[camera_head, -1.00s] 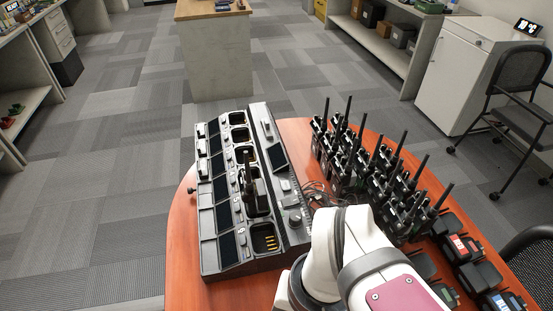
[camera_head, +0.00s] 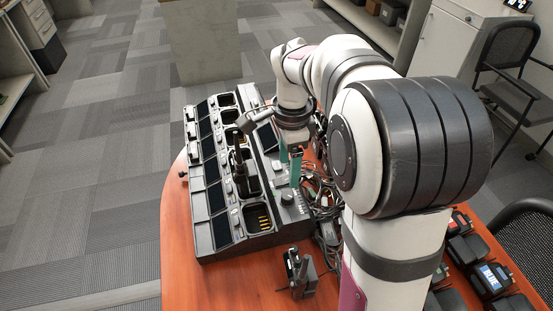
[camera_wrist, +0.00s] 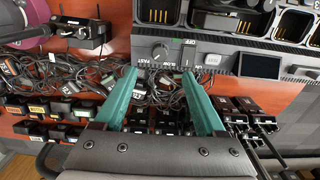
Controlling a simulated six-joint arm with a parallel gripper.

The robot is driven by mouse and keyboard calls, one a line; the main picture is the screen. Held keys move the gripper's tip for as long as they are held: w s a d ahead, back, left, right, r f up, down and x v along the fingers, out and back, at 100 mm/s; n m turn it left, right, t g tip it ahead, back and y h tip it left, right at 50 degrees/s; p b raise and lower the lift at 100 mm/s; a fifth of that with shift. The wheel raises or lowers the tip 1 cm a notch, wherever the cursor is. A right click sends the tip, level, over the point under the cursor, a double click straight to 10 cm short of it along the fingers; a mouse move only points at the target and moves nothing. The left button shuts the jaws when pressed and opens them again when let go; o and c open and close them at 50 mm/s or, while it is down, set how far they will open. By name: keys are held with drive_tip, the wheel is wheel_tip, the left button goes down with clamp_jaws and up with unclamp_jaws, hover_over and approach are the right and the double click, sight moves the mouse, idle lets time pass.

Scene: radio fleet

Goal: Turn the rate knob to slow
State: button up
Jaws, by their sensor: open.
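The rate knob (camera_head: 287,197) is a round dark knob on the right-hand panel of the black charger (camera_head: 205,240). In the wrist view the knob (camera_wrist: 160,52) sits at the top centre, with FAST printed on its left and SLOW on its right. Which label it points to is too small to tell. My gripper (camera_head: 290,166) is open and empty, with its green fingers hanging above the panel close to the knob. In the wrist view my gripper (camera_wrist: 158,76) has its fingertips on either side of the knob's line, apart from it.
One radio (camera_head: 240,165) stands in a charger bay. A small black unit (camera_head: 301,275) stands on the wooden table near its front. Tangled cables (camera_head: 322,192) lie right of the charger. Batteries (camera_head: 490,278) lie at the table's right side. Bare table shows at front left.

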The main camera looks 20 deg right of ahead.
sight(287, 195)
wheel_tip(287, 195, down, 10)
drive_tip(key=shift+r, duration=0.15)
clamp_jaws()
idle(0.3)
